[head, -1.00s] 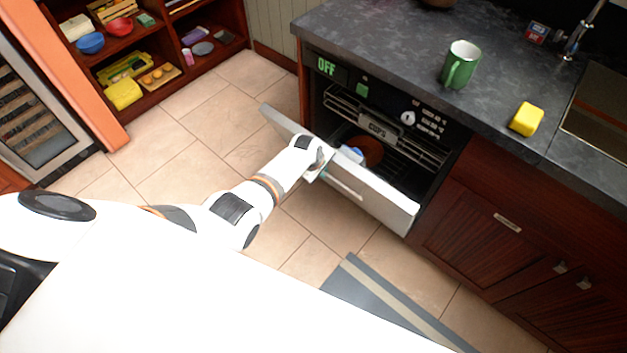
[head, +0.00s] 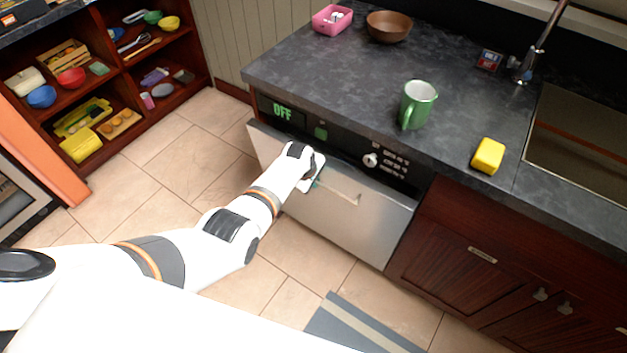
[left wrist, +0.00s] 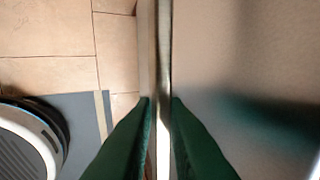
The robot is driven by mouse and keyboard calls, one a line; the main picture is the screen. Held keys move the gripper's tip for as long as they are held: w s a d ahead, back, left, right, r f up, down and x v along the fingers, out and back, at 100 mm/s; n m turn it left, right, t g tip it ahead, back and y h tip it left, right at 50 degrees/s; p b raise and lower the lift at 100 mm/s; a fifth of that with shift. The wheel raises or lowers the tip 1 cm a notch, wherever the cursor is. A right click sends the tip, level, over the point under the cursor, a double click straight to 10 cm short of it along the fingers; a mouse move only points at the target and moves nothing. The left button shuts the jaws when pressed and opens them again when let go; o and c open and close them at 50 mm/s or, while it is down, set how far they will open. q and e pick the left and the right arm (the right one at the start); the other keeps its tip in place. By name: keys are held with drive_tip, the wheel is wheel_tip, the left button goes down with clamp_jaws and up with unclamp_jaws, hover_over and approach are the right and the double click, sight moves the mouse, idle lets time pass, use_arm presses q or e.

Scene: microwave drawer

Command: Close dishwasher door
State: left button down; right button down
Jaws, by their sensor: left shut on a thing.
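The dishwasher door (head: 350,225) is a flat silver panel under the dark counter. My right gripper is not in view.
A green mug (head: 418,103), a yellow sponge (head: 488,155), a brown bowl (head: 389,26) and a pink container (head: 332,18) stand on the counter (head: 330,60). A grey striped mat (head: 360,325) lies on the floor.

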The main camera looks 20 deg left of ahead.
use_arm(q)
drive_tip(key=c, duration=1.5)
unclamp_jaws()
drive_tip(key=shift+r, duration=0.1)
drive_tip(key=shift+p+v, duration=1.8)
drive_tip(key=shift+v, duration=4.2)
